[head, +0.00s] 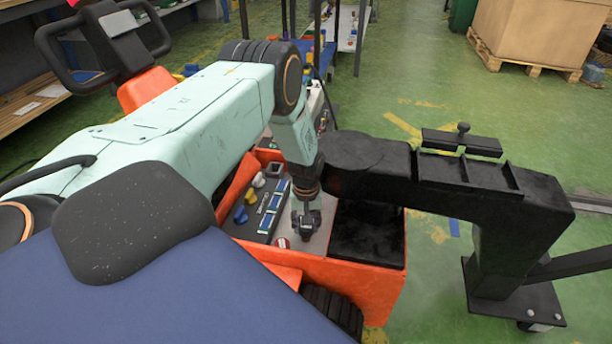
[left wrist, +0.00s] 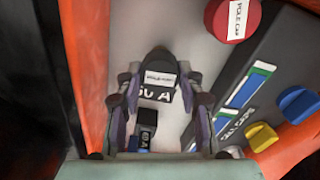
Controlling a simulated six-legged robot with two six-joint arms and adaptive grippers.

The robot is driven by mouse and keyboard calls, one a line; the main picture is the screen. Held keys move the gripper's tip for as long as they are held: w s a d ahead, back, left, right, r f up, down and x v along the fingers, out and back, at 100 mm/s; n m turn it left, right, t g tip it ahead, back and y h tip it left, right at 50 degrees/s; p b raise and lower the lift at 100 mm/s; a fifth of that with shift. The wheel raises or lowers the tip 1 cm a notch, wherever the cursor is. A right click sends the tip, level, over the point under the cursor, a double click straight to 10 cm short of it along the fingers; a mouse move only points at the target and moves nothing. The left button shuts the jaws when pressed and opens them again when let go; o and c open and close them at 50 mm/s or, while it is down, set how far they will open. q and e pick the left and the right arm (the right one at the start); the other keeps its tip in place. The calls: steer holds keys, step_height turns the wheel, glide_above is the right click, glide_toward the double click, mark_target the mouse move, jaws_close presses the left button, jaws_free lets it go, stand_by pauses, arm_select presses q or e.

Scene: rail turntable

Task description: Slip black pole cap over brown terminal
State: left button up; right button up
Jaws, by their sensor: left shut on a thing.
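My left gripper (head: 306,222) reaches down over the grey tray in the orange cart. In the left wrist view, its fingers (left wrist: 160,98) are closed on the sides of a dark piece, taken to be the black pole cap (left wrist: 158,64), with a white label whose text is too small to read. A black face marked "50 A" shows just below it, between the fingers. A red pole cap (left wrist: 232,18) lies apart at the upper right, and also shows in the head view (head: 282,243). I cannot make out the brown terminal. My right gripper is not in view.
Long blue-and-white labelled parts (left wrist: 248,87) lie right of the gripper, with blue (left wrist: 298,103) and yellow (left wrist: 261,137) pieces beyond. The orange cart wall (head: 335,278) borders the tray. A dark open bay (head: 365,235) and a black beam structure (head: 500,190) stand to the right.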

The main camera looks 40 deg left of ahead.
arm_select(q)
steer(key=shift+f, duration=0.25)
stand_by(0.4)
steer(key=o, duration=1.1)
